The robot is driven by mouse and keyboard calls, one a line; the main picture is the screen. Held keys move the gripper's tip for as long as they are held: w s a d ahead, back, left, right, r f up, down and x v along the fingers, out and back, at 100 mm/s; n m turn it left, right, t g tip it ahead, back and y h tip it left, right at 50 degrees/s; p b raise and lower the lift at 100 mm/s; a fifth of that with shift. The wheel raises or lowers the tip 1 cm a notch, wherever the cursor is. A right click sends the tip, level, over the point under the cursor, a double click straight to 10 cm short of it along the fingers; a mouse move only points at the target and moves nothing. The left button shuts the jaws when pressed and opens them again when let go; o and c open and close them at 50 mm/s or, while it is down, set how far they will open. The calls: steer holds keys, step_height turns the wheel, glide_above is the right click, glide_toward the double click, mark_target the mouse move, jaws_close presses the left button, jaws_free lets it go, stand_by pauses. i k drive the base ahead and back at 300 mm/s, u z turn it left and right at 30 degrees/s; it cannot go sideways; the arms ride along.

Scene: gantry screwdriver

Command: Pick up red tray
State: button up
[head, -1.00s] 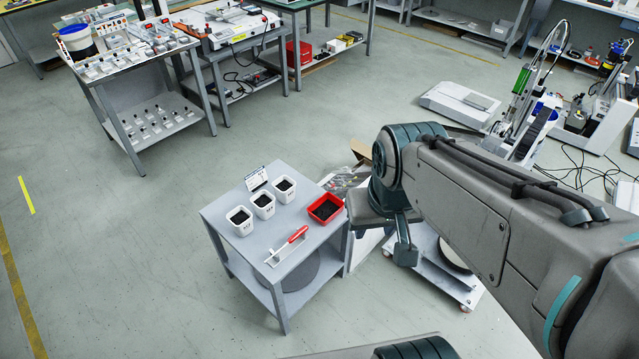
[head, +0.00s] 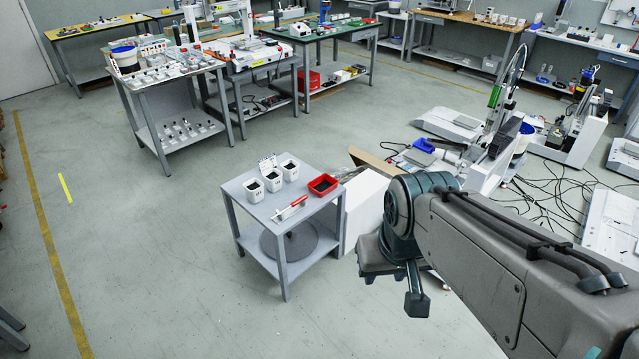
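The red tray (head: 323,184) sits at the right back corner of the top of a small grey table (head: 263,216). It is a small red open box with dark contents. My arm reaches in from the right edge of the head view. Its end, with a dark finger-like part (head: 416,303), hangs to the right of and nearer than the table, apart from the tray. Whether this part is a gripper finger, and whether my gripper is open or shut, I cannot tell.
White cups (head: 272,181) with dark contents and a small sign (head: 268,163) stand left of the tray. A red-handled tool (head: 290,208) lies in front. A white box (head: 364,206) stands right of the table. Floor is clear at left and front.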

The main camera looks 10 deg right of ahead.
mark_target(323, 185)
steer(key=u, duration=0.6)
steer(key=i, duration=0.6)
steer(key=u, duration=0.7)
steer(key=i, duration=0.9)
steer(key=z, duration=0.7)
steer(key=i, duration=0.75)
steer(key=z, duration=0.7)
